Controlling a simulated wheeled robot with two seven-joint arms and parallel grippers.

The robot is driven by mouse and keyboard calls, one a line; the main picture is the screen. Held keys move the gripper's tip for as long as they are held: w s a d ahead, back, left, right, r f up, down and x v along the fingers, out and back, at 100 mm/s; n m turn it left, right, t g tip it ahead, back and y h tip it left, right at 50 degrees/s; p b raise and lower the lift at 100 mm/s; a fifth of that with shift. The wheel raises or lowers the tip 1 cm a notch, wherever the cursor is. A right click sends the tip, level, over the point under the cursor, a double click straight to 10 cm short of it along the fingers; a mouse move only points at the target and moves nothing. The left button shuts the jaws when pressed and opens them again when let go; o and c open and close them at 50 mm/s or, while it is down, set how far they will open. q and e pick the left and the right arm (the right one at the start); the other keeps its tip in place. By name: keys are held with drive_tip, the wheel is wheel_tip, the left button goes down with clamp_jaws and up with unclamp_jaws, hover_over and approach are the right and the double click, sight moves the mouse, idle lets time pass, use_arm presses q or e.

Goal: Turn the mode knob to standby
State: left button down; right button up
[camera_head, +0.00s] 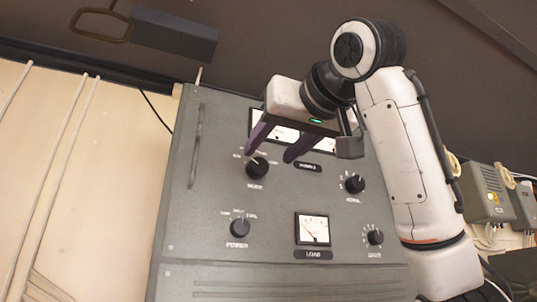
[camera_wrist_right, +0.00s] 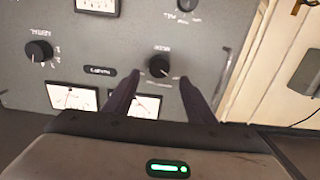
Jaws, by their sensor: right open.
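The mode knob (camera_head: 257,167) is a round black knob on the grey panel (camera_head: 200,240), at upper left below the meters. Its label reads MODE, and small position marks sit around its top. Its light pointer line seems to point up and left. My right gripper (camera_head: 268,155) is open in front of the panel, with its dark fingers near the knob. In the right wrist view, which shows the panel upside down, the mode knob (camera_wrist_right: 160,66) lies between the two fingertips (camera_wrist_right: 160,78). Contact cannot be told. My left gripper is not in view.
The panel also carries a power knob (camera_head: 240,228), a load meter (camera_head: 313,229) and two more knobs at right (camera_head: 354,183) (camera_head: 375,237). Two meters sit behind my right gripper. A vertical handle (camera_head: 195,146) is at the panel's left. Grey boxes (camera_head: 487,192) hang at far right.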

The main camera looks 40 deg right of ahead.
sight(260, 163)
drive_tip(key=p+x, duration=0.1)
drive_tip(key=x, duration=0.4)
drive_tip(key=shift+w+d, duration=0.1)
drive_tip(key=shift+d, duration=0.05)
drive_tip(key=c, duration=1)
